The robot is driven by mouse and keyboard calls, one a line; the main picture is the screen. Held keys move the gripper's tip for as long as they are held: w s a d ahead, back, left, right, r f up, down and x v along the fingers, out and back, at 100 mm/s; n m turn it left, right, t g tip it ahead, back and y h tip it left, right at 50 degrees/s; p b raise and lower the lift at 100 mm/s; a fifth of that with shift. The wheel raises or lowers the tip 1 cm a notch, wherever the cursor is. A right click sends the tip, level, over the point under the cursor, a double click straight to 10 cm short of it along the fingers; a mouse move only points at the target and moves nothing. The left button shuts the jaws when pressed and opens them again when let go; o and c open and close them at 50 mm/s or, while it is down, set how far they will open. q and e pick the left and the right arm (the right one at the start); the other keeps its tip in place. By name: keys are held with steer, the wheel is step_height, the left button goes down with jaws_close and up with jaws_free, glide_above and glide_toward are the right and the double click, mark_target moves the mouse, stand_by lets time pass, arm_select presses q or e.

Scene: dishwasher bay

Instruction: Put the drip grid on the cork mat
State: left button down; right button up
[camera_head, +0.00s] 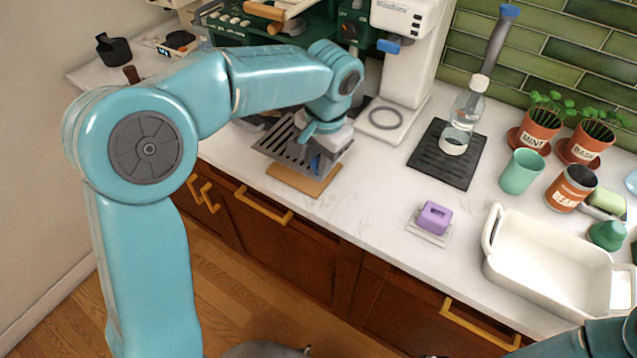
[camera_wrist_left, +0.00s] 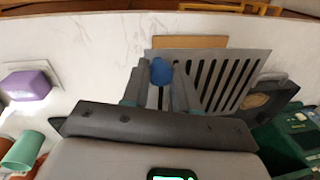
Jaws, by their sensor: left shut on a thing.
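The drip grid (camera_head: 273,146) is a dark grey slotted plate near the counter's front edge at the left; it also shows in the left wrist view (camera_wrist_left: 246,85). My left gripper (camera_head: 318,160) is shut on the grid's right part in the head view; its fingers (camera_wrist_left: 160,84) show in the left wrist view. The tan cork mat (camera_head: 305,183) lies under and in front of the grid, partly covered by it; a strip of it shows in the wrist view (camera_wrist_left: 190,42). I cannot tell whether grid and mat touch. My right gripper is not in view.
A green coffee machine (camera_head: 355,30) and a white grinder (camera_head: 408,60) stand behind. To the right are a black mat (camera_head: 425,160) with a bottle (camera_head: 466,104), a purple block (camera_head: 434,217) and a white basin (camera_head: 540,270). The counter between mat and block is clear.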

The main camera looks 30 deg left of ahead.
arm_select(q)
step_height(320, 180, down, 4)
steer(key=shift+w+a+r, duration=0.1)
steer(key=shift+r, duration=0.05)
step_height(320, 180, down, 4)
steer(key=shift+r, duration=0.2)
steer(key=shift+f, duration=0.2)
steer(key=shift+f, duration=0.15)
steer(key=c, duration=0.9)
jaws_free()
steer(key=shift+o, duration=0.2)
